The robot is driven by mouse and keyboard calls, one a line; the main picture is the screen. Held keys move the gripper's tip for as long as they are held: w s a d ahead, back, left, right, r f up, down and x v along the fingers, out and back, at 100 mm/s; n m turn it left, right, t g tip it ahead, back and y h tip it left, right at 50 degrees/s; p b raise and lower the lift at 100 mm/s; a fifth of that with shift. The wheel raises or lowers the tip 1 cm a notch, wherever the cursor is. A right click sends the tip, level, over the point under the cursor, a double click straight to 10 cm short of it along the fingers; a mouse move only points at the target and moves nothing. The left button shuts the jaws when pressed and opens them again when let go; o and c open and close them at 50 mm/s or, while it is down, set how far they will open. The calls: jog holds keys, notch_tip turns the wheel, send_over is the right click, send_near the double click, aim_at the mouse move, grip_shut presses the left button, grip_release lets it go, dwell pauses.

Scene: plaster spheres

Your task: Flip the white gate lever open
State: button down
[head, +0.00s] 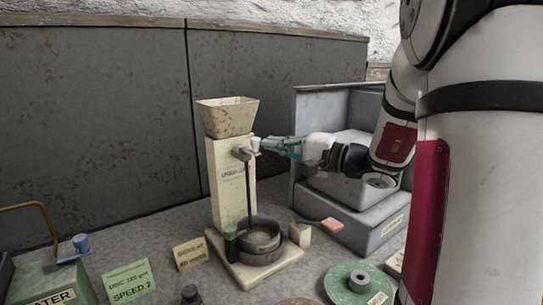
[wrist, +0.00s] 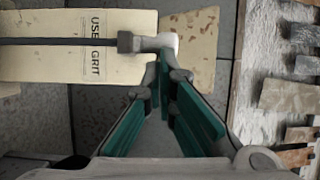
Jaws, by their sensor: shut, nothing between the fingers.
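The cream grit hopper (head: 228,117) stands on a cream column lettered "USED GRIT". The white gate lever (head: 256,144) is a small pale piece at the column's upper front, beside a grey fitting. In the wrist view the lever (wrist: 166,42) is a white rounded piece at the end of that fitting. My gripper (head: 268,145) comes in from the right, with its tips at the lever. In the wrist view the teal-padded fingers of my gripper (wrist: 165,62) come together at the tips, empty, just below the lever. I cannot tell whether they touch it.
A dark rod (head: 248,190) hangs from the fitting above a round grey bowl (head: 259,237). A grey machine (head: 352,210) stands to the right under my arm. Signs, a green disc (head: 358,286) and a blue-knobbed valve (head: 81,243) lie in front.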

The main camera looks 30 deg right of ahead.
jog(key=shift+s+a+b, duration=0.4)
jog(key=shift+a+b, duration=0.35)
jog(key=shift+b, duration=0.2)
jog(key=shift+s+a, duration=0.1)
jog(key=shift+s, duration=0.1)
